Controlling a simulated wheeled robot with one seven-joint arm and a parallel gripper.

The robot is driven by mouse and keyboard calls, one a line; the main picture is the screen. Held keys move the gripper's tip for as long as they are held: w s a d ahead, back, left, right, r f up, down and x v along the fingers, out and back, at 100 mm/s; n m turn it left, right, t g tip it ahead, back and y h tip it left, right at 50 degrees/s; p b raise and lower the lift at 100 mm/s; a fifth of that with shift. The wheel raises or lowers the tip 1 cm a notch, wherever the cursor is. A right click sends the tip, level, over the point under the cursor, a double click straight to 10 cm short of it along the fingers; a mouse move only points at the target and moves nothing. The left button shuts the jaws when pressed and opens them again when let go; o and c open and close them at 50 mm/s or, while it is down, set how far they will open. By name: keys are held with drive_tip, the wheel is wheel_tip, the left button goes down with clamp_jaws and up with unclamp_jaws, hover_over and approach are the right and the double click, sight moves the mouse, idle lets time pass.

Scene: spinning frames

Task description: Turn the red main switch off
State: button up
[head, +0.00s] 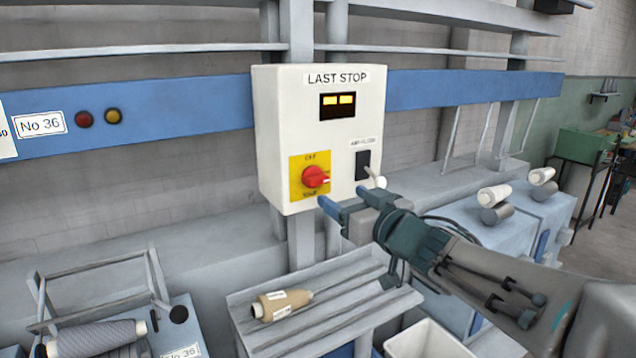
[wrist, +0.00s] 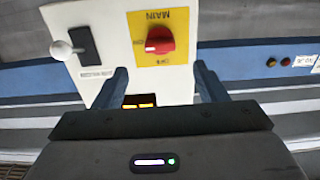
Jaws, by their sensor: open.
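The red main switch (head: 315,177) is a round rotary knob on a yellow plate (head: 296,163) at the lower left of a white control box (head: 285,120). My gripper (head: 333,209) is open and empty, just below and right of the knob in the head view. I see no contact with the knob.
A black switch (head: 362,163) with a white-knobbed lever (head: 379,181) sits right of the knob, close to my gripper. A lit display (head: 337,106) is above. Below is a grey tray (head: 345,292) with a tan bobbin (head: 282,304). A blue rail (head: 180,112) runs behind.

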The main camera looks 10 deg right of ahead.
sight(320, 182)
drive_tip(key=p+x, duration=0.1)
drive_tip(key=x, duration=0.8)
drive_tip(key=shift+c, duration=0.3)
drive_tip(key=c, duration=0.9)
